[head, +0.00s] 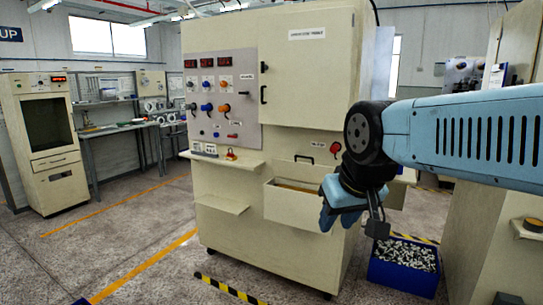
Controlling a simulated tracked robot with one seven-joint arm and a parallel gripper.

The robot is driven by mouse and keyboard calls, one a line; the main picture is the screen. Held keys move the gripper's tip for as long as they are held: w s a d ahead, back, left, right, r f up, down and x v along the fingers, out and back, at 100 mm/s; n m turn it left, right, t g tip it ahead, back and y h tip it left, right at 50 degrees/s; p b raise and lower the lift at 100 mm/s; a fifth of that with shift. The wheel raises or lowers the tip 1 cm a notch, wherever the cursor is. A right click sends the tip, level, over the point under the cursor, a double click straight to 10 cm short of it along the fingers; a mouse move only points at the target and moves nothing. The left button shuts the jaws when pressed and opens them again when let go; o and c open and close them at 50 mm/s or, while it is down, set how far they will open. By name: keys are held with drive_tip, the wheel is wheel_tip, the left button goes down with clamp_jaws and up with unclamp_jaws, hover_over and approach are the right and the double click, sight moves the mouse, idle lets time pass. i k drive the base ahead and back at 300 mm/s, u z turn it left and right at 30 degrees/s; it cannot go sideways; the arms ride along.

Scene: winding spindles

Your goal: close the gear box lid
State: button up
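I cannot pick out a lid plainly marked as the gear box lid. A large cream machine cabinet (235,150) stands in front of me. Its upper right door (305,75), with a dark handle and a white label, looks shut. Below it a cream open-topped drawer or bin (292,208) sticks out from the front, and its far right part is hidden by my gripper. My gripper (345,218) hangs in front of the drawer's right end in this view. Its fingers are small and overlap, so I cannot tell whether they are open or touch anything.
A blue bin (405,268) full of small pale and dark parts stands on the floor right of the cabinet. A small shelf (222,203) juts out left of the drawer. Cream panels stand close at the right edge.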

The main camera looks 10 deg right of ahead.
sight(312, 173)
drive_tip(key=u, duration=0.25)
drive_tip(key=i, duration=1.75)
drive_tip(key=z, duration=0.5)
